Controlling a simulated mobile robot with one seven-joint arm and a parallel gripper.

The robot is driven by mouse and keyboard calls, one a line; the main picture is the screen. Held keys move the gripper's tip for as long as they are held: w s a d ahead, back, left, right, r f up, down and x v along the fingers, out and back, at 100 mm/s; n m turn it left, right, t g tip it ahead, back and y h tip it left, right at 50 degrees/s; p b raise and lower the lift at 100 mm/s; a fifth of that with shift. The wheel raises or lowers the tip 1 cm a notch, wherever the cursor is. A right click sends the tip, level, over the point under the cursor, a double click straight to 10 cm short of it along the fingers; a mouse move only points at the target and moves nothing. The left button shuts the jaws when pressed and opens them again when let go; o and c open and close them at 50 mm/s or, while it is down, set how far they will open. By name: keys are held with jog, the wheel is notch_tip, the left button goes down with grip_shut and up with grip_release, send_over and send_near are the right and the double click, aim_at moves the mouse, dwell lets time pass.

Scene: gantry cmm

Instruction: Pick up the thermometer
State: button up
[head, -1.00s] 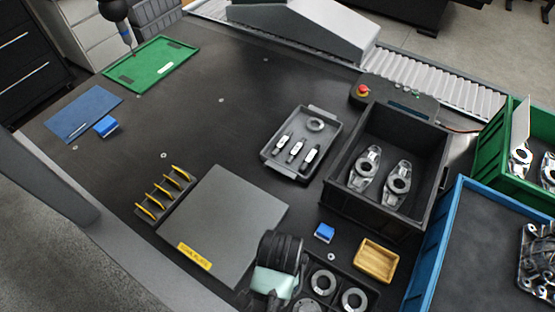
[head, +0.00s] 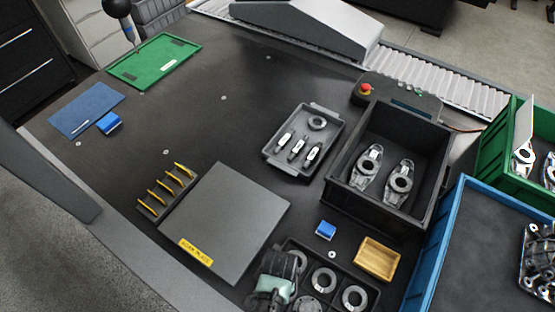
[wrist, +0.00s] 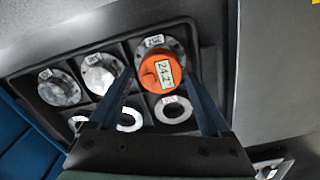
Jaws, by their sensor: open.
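The thermometer (wrist: 161,72) is an orange round piece with a pale display reading about 24.2, seen in the wrist view. It lies over one compartment of a dark divided tray, with a silver flanged part right behind it. My gripper (wrist: 158,80) is open, with one finger on each side of the thermometer in the picture; I cannot tell whether they touch it. In the head view my gripper is at the bottom edge over the divided tray (head: 346,273), and the thermometer is hidden there.
Silver rings and flanged parts fill other compartments. A grey plate (head: 228,225) lies left of the divided tray. A blue block (head: 326,230) and wooden box (head: 377,258) stand behind it. A black bin (head: 345,205) stands farther back. The table's left middle is mostly clear.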

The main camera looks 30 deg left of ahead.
jog(key=shift+f, duration=0.5)
grip_shut()
jog(key=shift+r, duration=0.15)
